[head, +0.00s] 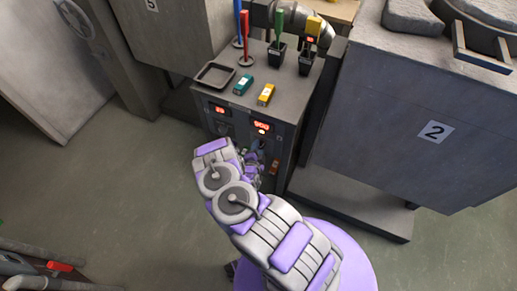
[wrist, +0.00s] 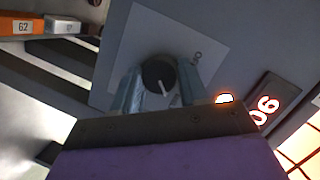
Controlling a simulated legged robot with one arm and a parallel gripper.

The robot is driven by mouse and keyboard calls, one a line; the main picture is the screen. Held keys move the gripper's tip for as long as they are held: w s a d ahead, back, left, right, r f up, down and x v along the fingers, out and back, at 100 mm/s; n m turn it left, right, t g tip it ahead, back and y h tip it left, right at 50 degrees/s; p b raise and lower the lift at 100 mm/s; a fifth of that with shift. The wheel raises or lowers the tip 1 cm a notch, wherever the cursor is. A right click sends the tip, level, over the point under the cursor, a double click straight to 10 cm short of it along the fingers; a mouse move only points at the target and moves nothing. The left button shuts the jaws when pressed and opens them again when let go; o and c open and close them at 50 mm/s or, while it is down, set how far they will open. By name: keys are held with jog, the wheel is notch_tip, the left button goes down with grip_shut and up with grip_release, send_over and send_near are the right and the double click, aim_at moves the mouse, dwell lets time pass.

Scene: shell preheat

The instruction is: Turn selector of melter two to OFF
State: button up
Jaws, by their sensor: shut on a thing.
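The selector (wrist: 156,71) is a dark round knob with a white pointer mark, on a pale square plate in the wrist view. My gripper (wrist: 163,88) has one grey finger on each side of the knob and is shut on it. The pointer mark slants toward the bottom of the wrist view; I cannot read any label at its end. In the head view my gripper (head: 256,160) is at the front of the control cabinet (head: 283,147), and my arm hides the knob. Melter two (head: 400,120), a large grey block marked 2, stands to the right.
The cabinet front has a glowing display (head: 261,126) and another display (head: 219,109) left of it. On its top are a black tray (head: 215,74), a teal block (head: 243,84), a yellow block (head: 266,94) and upright coloured handles. Open floor lies left.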

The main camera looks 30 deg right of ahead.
jog(key=shift+c, duration=0.9)
jog(key=shift+f, duration=0.1)
jog(key=shift+w+a+f+n+g+h, duration=0.1)
jog(key=shift+n+g+h, duration=0.65)
jog(key=shift+n, duration=1.5)
jog(key=shift+s+n+g+h, duration=0.1)
jog(key=shift+n+g+h, duration=0.7)
jog(key=shift+n, duration=1.5)
jog(key=shift+w+a+f+n+g+h, duration=0.1)
jog(key=shift+n+g+h, duration=0.35)
jog(key=shift+n+g, duration=1.2)
jog(key=shift+r+n+t, duration=0.1)
jog(key=shift+n+t, duration=0.4)
jog(key=shift+n, duration=0.2)
